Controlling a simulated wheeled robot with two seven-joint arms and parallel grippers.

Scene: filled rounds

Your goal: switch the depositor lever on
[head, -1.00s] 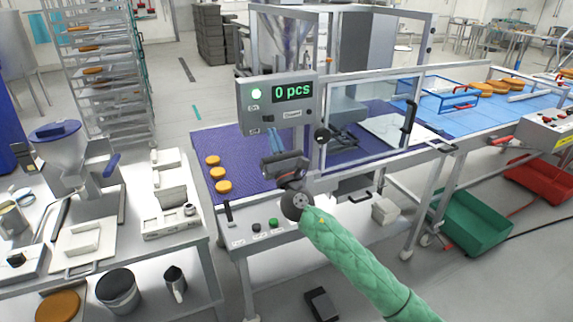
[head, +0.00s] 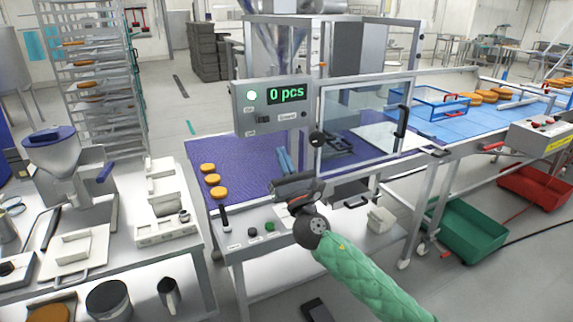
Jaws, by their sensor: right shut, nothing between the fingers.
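The grey control box (head: 242,98) with a green "0 pcs" display (head: 286,93) is fixed at the near left corner of the depositor machine. A small dark lever (head: 263,119) sits on its face, beside two small labels. It is too small to tell its position surely. My right gripper (head: 282,151) is below the box, over the purple belt. Its blue-grey fingers are together, empty, pointing up and away, apart from the lever. My left gripper is not in view.
Round orange-brown pieces (head: 213,180) lie on the purple belt (head: 200,150). A clear guard door (head: 365,120) with a black handle stands right of the box. A front panel (head: 245,240) has a black-handled lever (head: 223,212) and buttons. A side table (head: 190,262) stands left.

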